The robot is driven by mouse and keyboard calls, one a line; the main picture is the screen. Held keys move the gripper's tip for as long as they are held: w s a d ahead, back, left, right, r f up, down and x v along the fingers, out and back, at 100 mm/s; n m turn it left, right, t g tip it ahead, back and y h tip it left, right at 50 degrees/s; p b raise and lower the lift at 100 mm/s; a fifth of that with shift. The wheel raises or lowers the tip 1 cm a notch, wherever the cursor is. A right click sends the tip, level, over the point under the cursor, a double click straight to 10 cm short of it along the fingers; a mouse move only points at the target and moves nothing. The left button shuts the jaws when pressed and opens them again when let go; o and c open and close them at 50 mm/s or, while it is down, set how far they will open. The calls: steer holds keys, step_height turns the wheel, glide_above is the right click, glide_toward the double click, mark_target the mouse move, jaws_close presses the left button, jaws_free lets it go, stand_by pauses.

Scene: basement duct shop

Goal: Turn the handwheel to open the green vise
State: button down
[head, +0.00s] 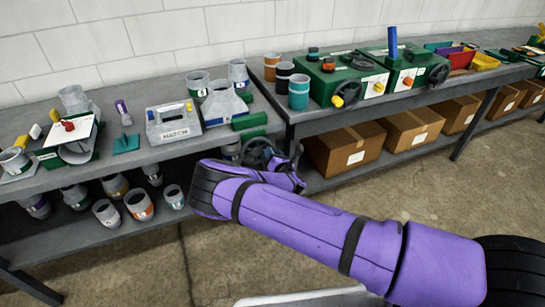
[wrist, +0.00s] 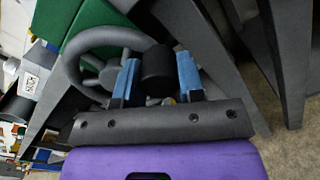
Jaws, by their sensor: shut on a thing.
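The green vise (head: 250,121) sits at the front right corner of the left bench. Its dark handwheel (head: 257,150) hangs at the bench's front edge, partly hidden by my purple arm. In the wrist view, the green body (wrist: 88,22) is at the upper left and the grey handwheel (wrist: 78,62) is below it. My gripper (wrist: 158,84) has its two blue fingers shut on the wheel's black handle (wrist: 156,62), one finger on each side. The fingertips are hidden in the head view. The vise's jaw gap cannot be made out.
A grey HATCH box (head: 173,124) and duct pieces (head: 224,104) stand left of the vise. The right bench holds a green machine (head: 333,86) and cans (head: 299,93). Cardboard boxes (head: 346,148) fill its lower shelf. The floor (head: 420,185) in front is clear.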

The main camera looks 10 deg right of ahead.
steer(key=shift+r+n, duration=0.2)
steer(key=shift+n, duration=0.3)
steer(key=shift+r, duration=0.1)
steer(key=c, duration=1)
jaws_free()
steer(key=shift+s, duration=0.15)
steer(key=v, duration=1)
steer(key=shift+s+d, duration=0.15)
steer(key=shift+s, duration=0.15)
steer(key=shift+r, duration=0.1)
